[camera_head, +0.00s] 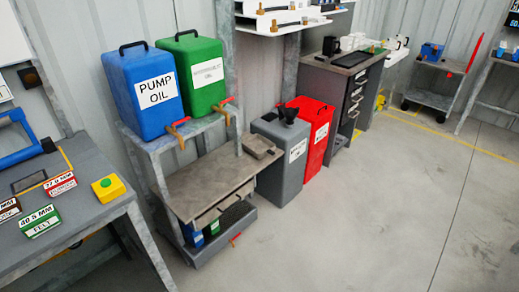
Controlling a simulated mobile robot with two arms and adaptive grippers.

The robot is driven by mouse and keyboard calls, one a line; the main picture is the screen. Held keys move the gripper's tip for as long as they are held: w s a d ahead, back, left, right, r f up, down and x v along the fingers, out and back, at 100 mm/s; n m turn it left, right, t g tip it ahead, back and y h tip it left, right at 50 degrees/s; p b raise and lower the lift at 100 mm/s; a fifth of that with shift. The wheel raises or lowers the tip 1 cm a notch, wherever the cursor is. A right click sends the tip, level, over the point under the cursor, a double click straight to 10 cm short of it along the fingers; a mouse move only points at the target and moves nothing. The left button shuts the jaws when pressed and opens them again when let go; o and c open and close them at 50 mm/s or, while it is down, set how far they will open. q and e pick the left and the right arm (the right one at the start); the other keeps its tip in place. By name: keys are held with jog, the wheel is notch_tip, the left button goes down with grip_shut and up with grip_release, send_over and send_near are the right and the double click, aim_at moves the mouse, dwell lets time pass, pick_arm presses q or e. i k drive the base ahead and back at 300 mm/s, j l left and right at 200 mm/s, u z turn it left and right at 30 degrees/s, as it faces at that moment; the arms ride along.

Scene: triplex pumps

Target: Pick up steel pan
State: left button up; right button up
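A small square grey metal pan (257,150) with a raised rim sits on the right end of a worn metal shelf (207,186). It looks like the steel pan, and it appears empty. It lies close to an upright post of the rack. Neither of my grippers shows in the head view.
Blue (140,90) and green (200,75) oil containers with brass taps stand on the rack's upper shelf. A grey container (280,160) and a red container (312,135) stand on the floor. A table (75,240) with labelled blocks is at left. Floor at right is clear.

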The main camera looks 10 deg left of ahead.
aim_at(260, 147)
jog(key=i+l+u, duration=0.1)
jog(key=u, duration=0.25)
jog(key=i+l+u, duration=0.15)
jog(key=u, duration=0.15)
jog(key=i+l+u, duration=0.15)
jog(key=u, duration=0.2)
